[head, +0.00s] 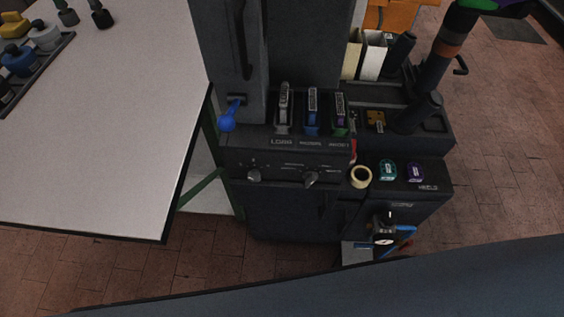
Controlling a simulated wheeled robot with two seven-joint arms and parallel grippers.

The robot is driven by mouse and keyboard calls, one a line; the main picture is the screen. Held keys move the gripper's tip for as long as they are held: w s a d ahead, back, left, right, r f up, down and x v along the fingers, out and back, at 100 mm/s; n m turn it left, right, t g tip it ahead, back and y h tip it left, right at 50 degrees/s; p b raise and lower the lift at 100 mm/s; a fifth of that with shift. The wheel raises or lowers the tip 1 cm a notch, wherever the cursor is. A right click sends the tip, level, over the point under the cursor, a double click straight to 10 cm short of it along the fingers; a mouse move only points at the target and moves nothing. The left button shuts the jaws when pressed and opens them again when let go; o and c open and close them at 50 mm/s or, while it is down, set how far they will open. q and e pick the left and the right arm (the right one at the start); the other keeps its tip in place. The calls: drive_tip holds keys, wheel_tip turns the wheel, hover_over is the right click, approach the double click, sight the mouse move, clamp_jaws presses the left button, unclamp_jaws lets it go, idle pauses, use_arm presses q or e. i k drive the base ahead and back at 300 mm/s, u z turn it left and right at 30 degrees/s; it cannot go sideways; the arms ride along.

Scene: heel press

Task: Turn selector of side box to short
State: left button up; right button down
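The side box (432,203) is a dark box at the right of the machine, with a small light label on its front. A dark round selector (378,222) shows on that front, with a light mark near its top. The label text is too small to read, so I cannot tell which setting the selector is at. A white round face (384,241) and blue parts (404,242) show just below it. Neither of my grippers is in view.
The dark machine (290,215) has two front knobs (254,175) and a blue-ended lever (228,118). A white table (110,130) stands left; tiled floor lies right.

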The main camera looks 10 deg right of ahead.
sight(310, 177)
drive_tip(key=k, duration=0.5)
drive_tip(key=u, duration=2)
drive_tip(key=i, duration=1.1)
drive_tip(key=z, duration=2.6)
